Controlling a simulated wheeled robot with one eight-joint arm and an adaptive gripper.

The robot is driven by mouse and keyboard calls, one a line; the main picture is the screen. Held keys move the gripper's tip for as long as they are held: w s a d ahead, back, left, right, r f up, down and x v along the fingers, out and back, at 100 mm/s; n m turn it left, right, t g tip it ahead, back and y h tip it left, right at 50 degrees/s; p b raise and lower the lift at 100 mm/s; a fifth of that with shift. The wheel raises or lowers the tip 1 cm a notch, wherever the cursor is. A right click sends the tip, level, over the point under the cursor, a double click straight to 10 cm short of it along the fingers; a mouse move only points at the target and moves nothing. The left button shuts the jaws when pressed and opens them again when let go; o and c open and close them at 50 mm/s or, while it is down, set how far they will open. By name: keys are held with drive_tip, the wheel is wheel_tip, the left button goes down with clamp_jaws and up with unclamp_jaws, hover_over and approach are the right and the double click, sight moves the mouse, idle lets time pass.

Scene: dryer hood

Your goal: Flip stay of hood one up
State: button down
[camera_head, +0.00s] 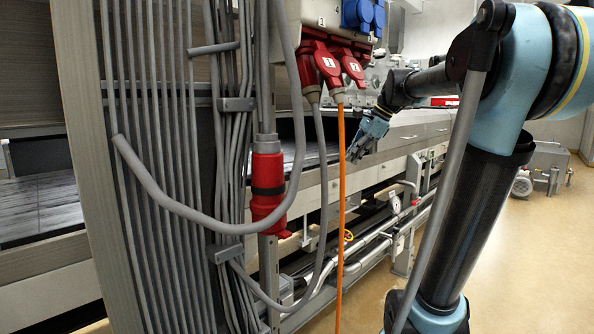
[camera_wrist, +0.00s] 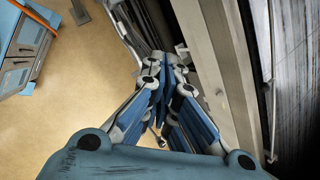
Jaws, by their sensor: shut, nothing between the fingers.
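My gripper (camera_head: 351,157) is in the middle of the head view, beside the front of the long grey machine (camera_head: 440,120). Its blue and grey fingers point down and to the left. In the wrist view my gripper (camera_wrist: 166,68) has its fingertips together with nothing between them. A pale upright or rail (camera_wrist: 212,60) of the machine runs close to the right of the fingers there, and I cannot tell whether they touch it. I cannot pick out the stay of hood one in either view.
Grey cables and a red plug (camera_head: 267,185) hang at the left front. An orange cable (camera_head: 341,210) hangs in front of the machine. Pipes (camera_head: 350,250) run low along it. The tan floor (camera_head: 540,230) is open at the right. A blue-grey cabinet (camera_wrist: 20,55) stands at upper left.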

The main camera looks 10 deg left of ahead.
drive_tip(key=s+d+f+n+h, duration=0.1)
drive_tip(key=s+d+f+n, duration=0.25)
drive_tip(key=s+f, duration=0.35)
drive_tip(key=s+d+f+n+h, duration=0.2)
drive_tip(key=s+f+n, duration=0.2)
drive_tip(key=s+f, duration=0.3)
drive_tip(key=m+t+y, duration=0.4)
drive_tip(key=m+y, duration=0.2)
drive_tip(key=m, duration=1.3)
approach(292, 170)
drive_tip(key=v, duration=0.3)
drive_tip(key=shift+r, duration=0.35)
drive_tip(key=shift+f, duration=0.1)
drive_tip(key=x, duration=0.9)
drive_tip(key=shift+a+f, duration=0.2)
drive_tip(key=shift+f, duration=0.25)
drive_tip(key=shift+w+d, duration=0.1)
